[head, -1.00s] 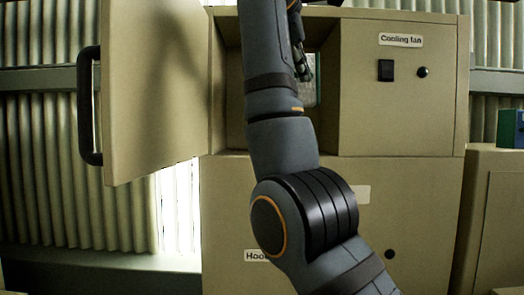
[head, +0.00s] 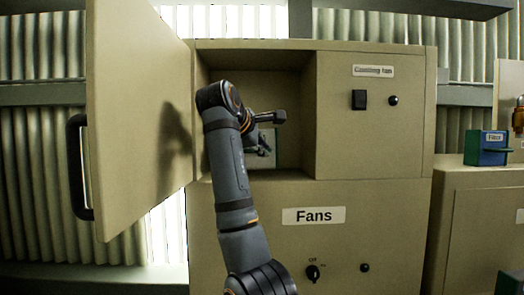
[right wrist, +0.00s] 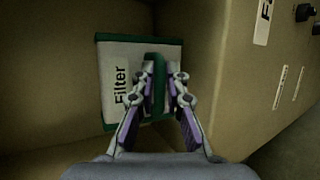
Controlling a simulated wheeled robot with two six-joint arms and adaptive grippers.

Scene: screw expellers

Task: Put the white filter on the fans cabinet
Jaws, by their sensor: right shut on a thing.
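The white filter (right wrist: 115,75), with green edges, a green handle and a "Filter" label, stands inside the open upper compartment of the fans cabinet (head: 395,235). In the head view, a pale strip of the filter (head: 276,150) shows behind my arm. My right gripper (right wrist: 160,80) is shut on the filter's green handle. It also shows inside the compartment in the head view (head: 262,147). The filter's lower part is partly hidden by the fingers. My left gripper is not in view.
The cabinet door (head: 135,120) is swung open to the left, with a black handle (head: 78,168). A "Cooling fan" panel with a black switch (head: 359,100) is right of the compartment. A blue and green box labelled "Filter" (head: 487,148) sits on a lower cabinet (head: 475,195) at right.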

